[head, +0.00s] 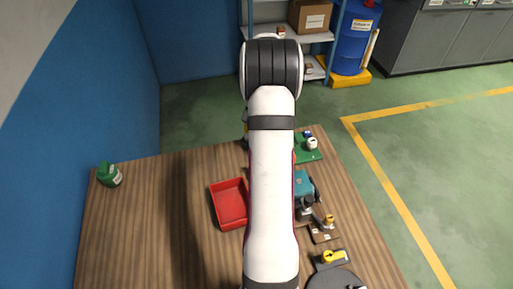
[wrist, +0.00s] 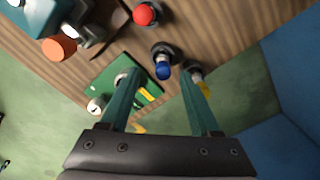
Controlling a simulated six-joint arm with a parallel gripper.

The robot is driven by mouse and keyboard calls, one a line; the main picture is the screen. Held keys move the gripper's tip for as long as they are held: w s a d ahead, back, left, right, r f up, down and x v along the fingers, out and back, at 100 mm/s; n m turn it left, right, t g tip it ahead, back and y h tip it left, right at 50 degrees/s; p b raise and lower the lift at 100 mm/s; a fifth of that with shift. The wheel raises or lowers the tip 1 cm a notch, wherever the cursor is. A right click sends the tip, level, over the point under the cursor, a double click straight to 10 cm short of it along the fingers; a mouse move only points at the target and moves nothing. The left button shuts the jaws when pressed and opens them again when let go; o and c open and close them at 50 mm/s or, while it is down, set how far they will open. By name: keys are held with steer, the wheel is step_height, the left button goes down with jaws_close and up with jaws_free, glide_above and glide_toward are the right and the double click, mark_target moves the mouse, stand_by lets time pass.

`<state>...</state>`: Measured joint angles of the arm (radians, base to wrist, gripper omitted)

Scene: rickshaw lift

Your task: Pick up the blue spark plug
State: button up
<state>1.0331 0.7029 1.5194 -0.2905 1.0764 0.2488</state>
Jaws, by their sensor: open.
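In the wrist view, a blue-tipped part (wrist: 163,71), which looks like the blue spark plug, has a dark ring-shaped part behind its blue end. My gripper (wrist: 160,76) is open, and its two teal fingers extend either side of the blue part in the picture. No contact shows, and the height gap is unclear. In the head view, my arm hides the gripper. A small blue item (head: 307,134) shows by the green board there; I cannot tell whether it is the same part.
A red-topped part (wrist: 145,14) and a green board (wrist: 110,82) with a white item (wrist: 95,105) are near the fingers. The wooden table (head: 150,235) carries a red tray (head: 230,207), a green bottle (head: 109,175) and a yellow-and-black item (head: 330,257). The table's left part is mostly clear.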

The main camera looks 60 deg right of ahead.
steer(key=f, duration=0.6)
steer(key=shift+w+f, duration=0.15)
steer(key=shift+w, duration=0.05)
jaws_close()
